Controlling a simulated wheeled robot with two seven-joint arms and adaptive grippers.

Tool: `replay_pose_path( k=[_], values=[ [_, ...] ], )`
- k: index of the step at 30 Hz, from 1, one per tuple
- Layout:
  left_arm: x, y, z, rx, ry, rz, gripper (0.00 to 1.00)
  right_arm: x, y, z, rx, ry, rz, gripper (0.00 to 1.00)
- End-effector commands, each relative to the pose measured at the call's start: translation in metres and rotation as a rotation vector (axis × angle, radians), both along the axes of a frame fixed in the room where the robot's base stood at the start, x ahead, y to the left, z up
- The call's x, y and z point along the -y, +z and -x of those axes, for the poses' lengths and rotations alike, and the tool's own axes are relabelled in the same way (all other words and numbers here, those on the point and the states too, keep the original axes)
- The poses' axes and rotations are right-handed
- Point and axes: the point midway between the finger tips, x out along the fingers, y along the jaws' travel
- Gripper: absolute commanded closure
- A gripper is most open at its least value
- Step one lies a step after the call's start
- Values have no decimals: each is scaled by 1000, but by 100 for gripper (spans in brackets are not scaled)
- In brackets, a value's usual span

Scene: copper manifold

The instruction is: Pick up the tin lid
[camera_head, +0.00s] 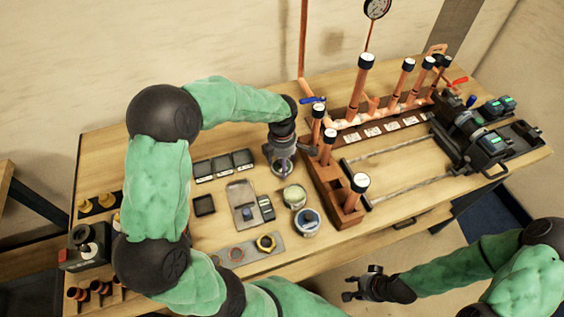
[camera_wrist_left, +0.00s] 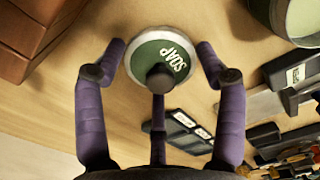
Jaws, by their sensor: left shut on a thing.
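The tin lid (camera_wrist_left: 148,60) is a round green disc with a pale rim, the word SOAP and a dark knob. It sits between the purple fingers of my left gripper (camera_wrist_left: 160,62), which is shut on it. In the head view, my left gripper (camera_head: 281,158) points down over the table, and its fingers mostly hide the lid. I cannot tell whether the lid touches the table. My right gripper (camera_head: 362,284) is open and empty, beyond the table's front edge.
A tin with pale green contents (camera_head: 294,196) and a blue-labelled tin (camera_head: 307,222) stand just in front. The wooden block with copper pipes (camera_head: 328,178) is close on the right. Dark trays (camera_head: 222,164) and a grey plate (camera_head: 240,202) lie to the left.

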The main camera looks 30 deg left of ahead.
Motion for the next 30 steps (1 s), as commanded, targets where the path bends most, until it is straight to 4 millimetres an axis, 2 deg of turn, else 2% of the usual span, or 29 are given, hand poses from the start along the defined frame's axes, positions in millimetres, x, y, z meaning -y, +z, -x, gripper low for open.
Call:
replay_pose_path(
  k=[6,8,17,24,30],
  values=[
    [-1,29,-2,6,2,-1,51,0,7,0,0,0,0,60],
    [3,38,6,7,0,-1,51,0,9,0,0,0,0,60],
    [20,93,47,10,0,-2,51,0,24,0,0,0,0,60],
    [40,111,93,7,-1,-1,51,0,30,0,0,0,0,60],
    [50,122,116,7,-1,-1,51,0,34,0,0,0,0,60]
  ],
)
